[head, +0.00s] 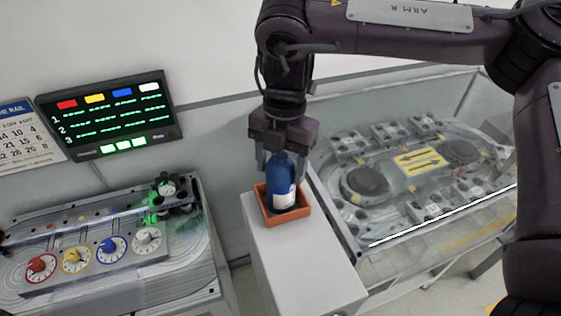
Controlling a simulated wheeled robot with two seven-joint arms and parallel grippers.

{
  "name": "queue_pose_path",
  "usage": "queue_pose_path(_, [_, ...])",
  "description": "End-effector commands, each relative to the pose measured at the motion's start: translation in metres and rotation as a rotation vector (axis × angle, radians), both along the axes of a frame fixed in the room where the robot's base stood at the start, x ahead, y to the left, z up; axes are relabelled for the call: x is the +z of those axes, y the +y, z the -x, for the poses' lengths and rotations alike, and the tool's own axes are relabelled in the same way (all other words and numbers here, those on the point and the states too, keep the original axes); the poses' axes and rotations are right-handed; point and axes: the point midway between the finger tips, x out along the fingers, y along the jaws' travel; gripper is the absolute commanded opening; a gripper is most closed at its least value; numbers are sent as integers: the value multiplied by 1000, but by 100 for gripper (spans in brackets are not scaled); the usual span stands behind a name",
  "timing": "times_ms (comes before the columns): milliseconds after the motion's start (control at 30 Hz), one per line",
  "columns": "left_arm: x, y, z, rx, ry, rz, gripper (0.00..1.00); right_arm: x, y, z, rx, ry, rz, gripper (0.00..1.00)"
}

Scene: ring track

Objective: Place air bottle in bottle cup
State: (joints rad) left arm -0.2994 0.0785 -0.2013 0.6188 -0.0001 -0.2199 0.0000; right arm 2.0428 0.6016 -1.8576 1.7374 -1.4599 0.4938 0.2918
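The blue bottle (283,178) with a white label stands upright in a small orange tray (305,211) on a white pedestal. My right gripper (283,168) points down over it from above, with one finger on each side of the bottle's upper part. The fingers look spread, and I cannot tell whether they touch the bottle. The gripper body hides the area right above the bottle's top. My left gripper is not in view. I cannot single out the bottle cup; several grey carriers with round recesses sit on the ring track (378,223) at the right.
A clear-walled enclosure (345,225) surrounds the ring track, right of the white pedestal (290,255). At the left is a console (110,285) with red, yellow, blue and white dials and a green-lit device (165,200). A dark screen (108,115) hangs behind it.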

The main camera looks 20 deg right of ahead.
Motion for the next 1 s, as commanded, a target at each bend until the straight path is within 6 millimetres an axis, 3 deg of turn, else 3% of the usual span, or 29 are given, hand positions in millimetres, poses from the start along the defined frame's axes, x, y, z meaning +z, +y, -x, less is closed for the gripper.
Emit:
queue_pose_path(100, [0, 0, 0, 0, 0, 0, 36, 0, 0, 0, 0, 0, 0, 75])
queue_pose_path(500, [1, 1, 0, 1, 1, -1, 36, 10, 0, -1, 0, -1, 1, 75])
queue_pose_path(1000, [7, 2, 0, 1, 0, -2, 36, 105, -8, -10, 1, -3, 4, 75])
